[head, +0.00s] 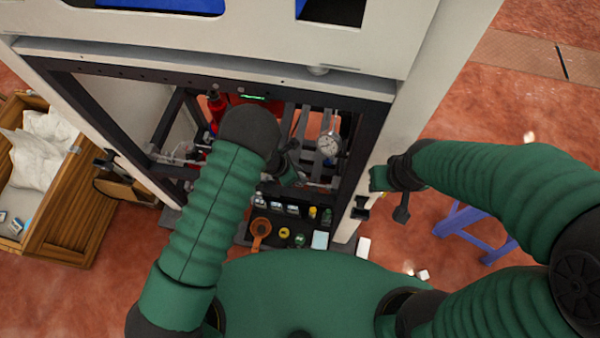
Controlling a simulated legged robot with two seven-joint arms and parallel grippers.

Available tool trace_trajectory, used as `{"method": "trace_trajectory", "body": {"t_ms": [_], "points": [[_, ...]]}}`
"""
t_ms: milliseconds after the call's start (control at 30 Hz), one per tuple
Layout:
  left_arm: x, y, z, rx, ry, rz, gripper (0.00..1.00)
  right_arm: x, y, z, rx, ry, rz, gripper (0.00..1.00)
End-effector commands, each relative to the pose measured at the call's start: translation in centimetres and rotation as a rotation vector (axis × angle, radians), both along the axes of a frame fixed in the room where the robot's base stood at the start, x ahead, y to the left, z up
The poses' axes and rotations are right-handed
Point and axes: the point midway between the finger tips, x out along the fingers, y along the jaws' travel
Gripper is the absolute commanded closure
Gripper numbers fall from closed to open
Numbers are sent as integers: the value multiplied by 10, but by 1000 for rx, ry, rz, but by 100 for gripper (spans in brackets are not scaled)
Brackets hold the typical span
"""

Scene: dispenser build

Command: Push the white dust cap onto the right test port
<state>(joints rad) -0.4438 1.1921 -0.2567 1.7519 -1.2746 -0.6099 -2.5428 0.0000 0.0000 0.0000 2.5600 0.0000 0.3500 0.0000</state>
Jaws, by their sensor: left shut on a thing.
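My left arm reaches into the open bay of the dispenser cabinet. Its gripper (292,177) is among the pipes, left of and a little below a round dial gauge (328,145). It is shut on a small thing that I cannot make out. The white dust cap and the right test port cannot be picked out at this size; the gripper and arm hide part of the pipework. My right gripper (385,198) is outside the cabinet, beside its right post; I cannot tell whether it is open or shut.
The cabinet's dark frame (367,145) bounds the bay. Several small parts, including an orange-brown round-headed item (260,230) and a pale blue block (320,240), lie at its foot. A wooden crate (80,215) stands left, a blue stand (475,228) right. Small white pieces (363,247) lie nearby.

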Motion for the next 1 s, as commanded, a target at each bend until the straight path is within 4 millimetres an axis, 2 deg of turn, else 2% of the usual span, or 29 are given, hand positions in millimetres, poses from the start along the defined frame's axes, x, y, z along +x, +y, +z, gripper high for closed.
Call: {"method": "trace_trajectory", "body": {"t_ms": [467, 500, 667, 900, 1000], "points": [[0, -2, 0, -4, 1, -2, 100, 0, 0, 0, 0, 0, 0, 64], [0, -2, 0, -4, 1, -2, 66, 0, 0, 0, 0, 0, 0, 64], [0, -1, 0, -2, 0, -2, 45, 0, 0, 0, 0, 0, 0, 64], [0, -1, 0, -1, 0, -1, 43, 0, 0, 0, 0, 0, 0, 64], [0, -1, 0, -1, 0, 0, 30, 0, 0, 0, 0, 0, 0, 64]]}}
